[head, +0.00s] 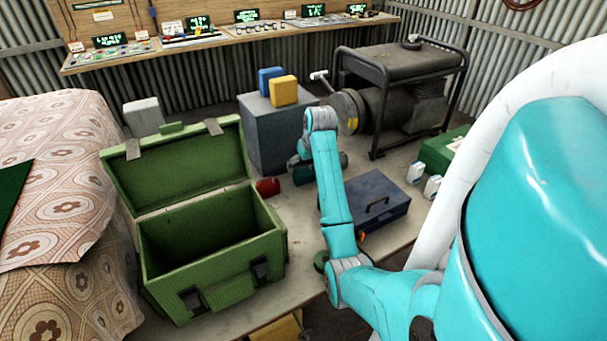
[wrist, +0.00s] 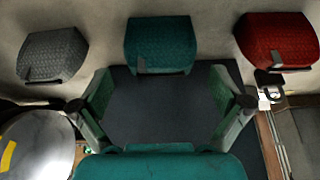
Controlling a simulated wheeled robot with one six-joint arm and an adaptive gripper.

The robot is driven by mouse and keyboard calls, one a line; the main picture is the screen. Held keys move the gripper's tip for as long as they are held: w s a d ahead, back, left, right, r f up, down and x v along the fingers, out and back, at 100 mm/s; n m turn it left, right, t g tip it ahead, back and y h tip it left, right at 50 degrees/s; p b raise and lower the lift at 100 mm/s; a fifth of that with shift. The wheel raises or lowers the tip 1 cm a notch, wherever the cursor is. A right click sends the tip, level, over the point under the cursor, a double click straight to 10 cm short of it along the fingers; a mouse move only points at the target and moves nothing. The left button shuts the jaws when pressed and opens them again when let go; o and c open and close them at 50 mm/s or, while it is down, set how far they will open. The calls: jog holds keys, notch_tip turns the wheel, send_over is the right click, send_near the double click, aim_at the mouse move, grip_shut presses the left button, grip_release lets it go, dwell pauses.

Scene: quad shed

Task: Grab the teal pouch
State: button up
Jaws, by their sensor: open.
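The teal pouch (wrist: 160,42) is at the top centre of the wrist view, a rounded teal block with a small dark tab. In the head view the teal pouch (head: 303,175) shows in part behind my forearm. My gripper (wrist: 162,84) is open and empty, its two fingers spread wide on either side of a dark flat surface. The teal pouch lies ahead of the fingertips, centred between them; whether they touch it I cannot tell.
A grey pouch (wrist: 52,55) and a red pouch (wrist: 277,40) lie either side of the teal one. An open green chest (head: 210,245), a blue toolbox (head: 375,200), a grey cabinet (head: 280,130) and a generator (head: 405,100) stand around the arm.

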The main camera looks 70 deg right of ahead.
aim_at(303, 171)
jog(key=shift+x, duration=2.25)
jog(key=c, duration=0.9)
